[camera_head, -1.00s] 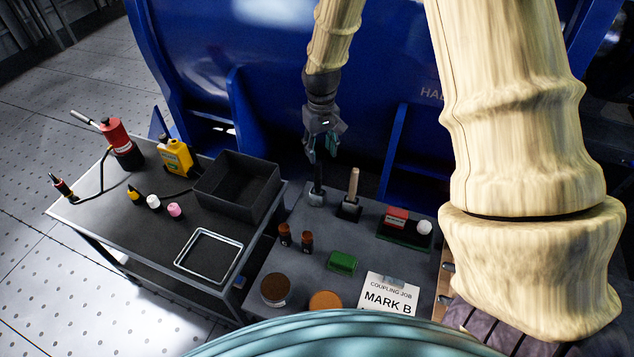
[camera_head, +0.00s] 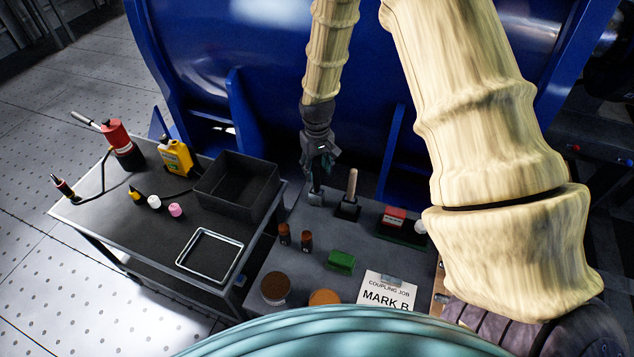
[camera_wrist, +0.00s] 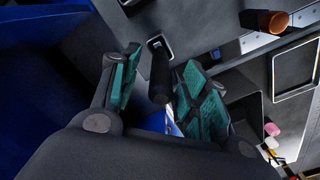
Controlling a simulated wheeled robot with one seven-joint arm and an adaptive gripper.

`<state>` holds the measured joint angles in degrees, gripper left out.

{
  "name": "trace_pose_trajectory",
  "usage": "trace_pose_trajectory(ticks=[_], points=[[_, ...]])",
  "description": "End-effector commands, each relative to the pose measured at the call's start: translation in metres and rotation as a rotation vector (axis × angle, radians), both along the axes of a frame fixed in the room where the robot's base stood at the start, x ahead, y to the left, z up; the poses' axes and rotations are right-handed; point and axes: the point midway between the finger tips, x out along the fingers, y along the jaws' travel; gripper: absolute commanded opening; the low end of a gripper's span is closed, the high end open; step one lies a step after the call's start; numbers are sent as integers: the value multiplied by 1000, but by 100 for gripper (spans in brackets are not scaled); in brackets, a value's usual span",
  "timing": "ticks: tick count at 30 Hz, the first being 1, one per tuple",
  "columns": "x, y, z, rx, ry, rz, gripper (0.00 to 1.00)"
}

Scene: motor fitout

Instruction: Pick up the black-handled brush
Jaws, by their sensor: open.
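The black-handled brush (camera_head: 316,184) stands upright in a small holder (camera_head: 316,199) at the back of the grey worktop. My gripper (camera_head: 319,163) is directly over it, pointing down, and covers the upper part of the handle. In the wrist view, the black handle (camera_wrist: 160,75) shows between the two teal finger pads of my gripper (camera_wrist: 160,88). The fingers are open, with a gap visible on the left side of the handle; contact on the right side cannot be told.
A wooden-handled tool (camera_head: 352,184) stands in a similar holder just to the right. A red-and-white block (camera_head: 394,215) lies farther right. Two brown bottles (camera_head: 306,240) and a green block (camera_head: 341,261) are nearer. A blue housing (camera_head: 260,90) rises close behind.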

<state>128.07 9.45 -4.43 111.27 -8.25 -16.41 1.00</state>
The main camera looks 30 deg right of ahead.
Motion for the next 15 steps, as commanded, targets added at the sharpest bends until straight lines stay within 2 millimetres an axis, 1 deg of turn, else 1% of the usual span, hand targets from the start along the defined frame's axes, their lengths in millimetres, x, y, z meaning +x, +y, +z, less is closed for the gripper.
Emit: trace_pose_trajectory(ticks=[6,8,12,14,15], points=[[0,0,-1,0,0,0,45],[0,0,-1,0,0,0,36],[0,0,-1,0,0,0,11],[0,0,-1,0,0,0,0],[0,0,-1,0,0,0,0]])
